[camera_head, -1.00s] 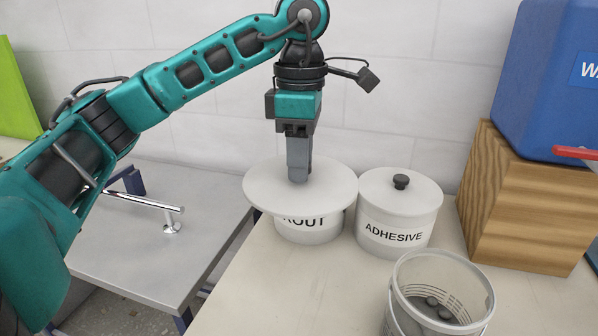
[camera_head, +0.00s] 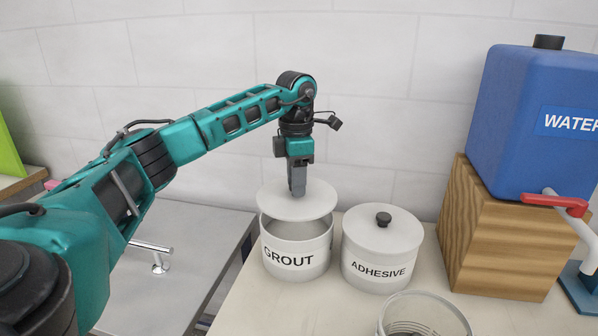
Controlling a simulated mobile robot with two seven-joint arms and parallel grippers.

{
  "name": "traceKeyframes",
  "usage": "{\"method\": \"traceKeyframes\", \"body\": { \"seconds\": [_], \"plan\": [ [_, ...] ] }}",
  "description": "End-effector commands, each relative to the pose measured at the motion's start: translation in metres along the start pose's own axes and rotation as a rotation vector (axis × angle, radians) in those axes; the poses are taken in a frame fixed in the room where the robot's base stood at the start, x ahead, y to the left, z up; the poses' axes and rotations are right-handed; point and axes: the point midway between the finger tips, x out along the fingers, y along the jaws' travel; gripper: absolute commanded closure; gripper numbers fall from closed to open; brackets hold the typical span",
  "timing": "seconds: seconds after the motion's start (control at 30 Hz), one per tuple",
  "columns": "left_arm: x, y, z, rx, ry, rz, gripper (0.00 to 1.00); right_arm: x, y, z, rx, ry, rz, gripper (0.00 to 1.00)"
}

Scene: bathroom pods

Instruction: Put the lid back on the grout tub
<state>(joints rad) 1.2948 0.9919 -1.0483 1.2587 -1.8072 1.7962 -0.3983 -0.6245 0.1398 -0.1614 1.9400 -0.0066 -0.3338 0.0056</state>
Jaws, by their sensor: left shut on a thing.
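The white grout tub (camera_head: 313,265) stands on the bench with its GROUT label facing me. My left gripper (camera_head: 297,192) points straight down and is shut on the round white lid (camera_head: 276,201), at the lid's top middle. The lid is held roughly level over the back part of the tub's mouth. The front of the opening shows below the lid's edge, so the lid is not seated. The gap at the back is hidden by the lid. My right gripper is not in view.
A lidded adhesive tub (camera_head: 367,262) stands close to the right of the grout tub. A clear bucket (camera_head: 440,312) is at the front. A blue water container (camera_head: 520,120) sits on a wooden block (camera_head: 490,250). A grey side table (camera_head: 200,225) with a metal bar is at the left.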

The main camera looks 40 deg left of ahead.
Motion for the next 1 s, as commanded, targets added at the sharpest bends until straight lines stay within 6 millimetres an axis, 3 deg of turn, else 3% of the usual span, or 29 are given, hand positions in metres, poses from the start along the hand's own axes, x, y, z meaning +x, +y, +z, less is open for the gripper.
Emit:
{"method": "traceKeyframes", "body": {
  "seconds": [0.4,1.0],
  "plan": [
    [0.038,0.0,0.0,0.0,0.0,0.001,1.0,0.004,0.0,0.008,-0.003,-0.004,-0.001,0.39],
    [0.043,0.0,0.0,0.001,-0.001,0.0,1.0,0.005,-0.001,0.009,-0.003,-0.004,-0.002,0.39]
  ]
}}
